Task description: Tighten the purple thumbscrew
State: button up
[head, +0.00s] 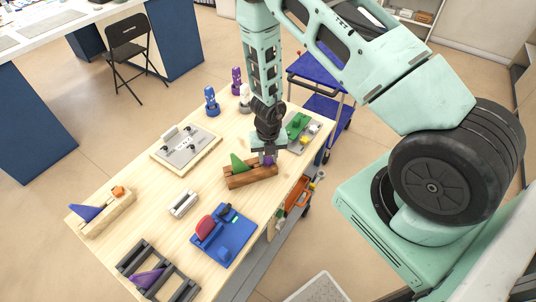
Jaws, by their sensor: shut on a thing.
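The purple thumbscrew (269,160) shows as a small patch of purple at the right end of a brown wooden fixture (248,181). A green wedge (238,163) stands in the same fixture, just left of it. My gripper (268,157) points down over the fixture's right end and is shut on the purple thumbscrew. The fingers hide most of the thumbscrew, so I cannot tell how far it is screwed in.
On the table (215,185) are a grey plate (185,149), a blue fixture (225,236), a pale wooden fixture (103,212), a dark frame (160,272), a white block (184,204) and a green-topped tray (299,128). A blue cart (318,72) stands behind.

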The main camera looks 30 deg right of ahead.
aim_at(268, 159)
jog(key=o, duration=0.9)
jog(key=shift+o, duration=0.2)
notch_tip(268, 159, up, 4)
jog(key=p, duration=0.4)
jog(key=o, duration=0.6)
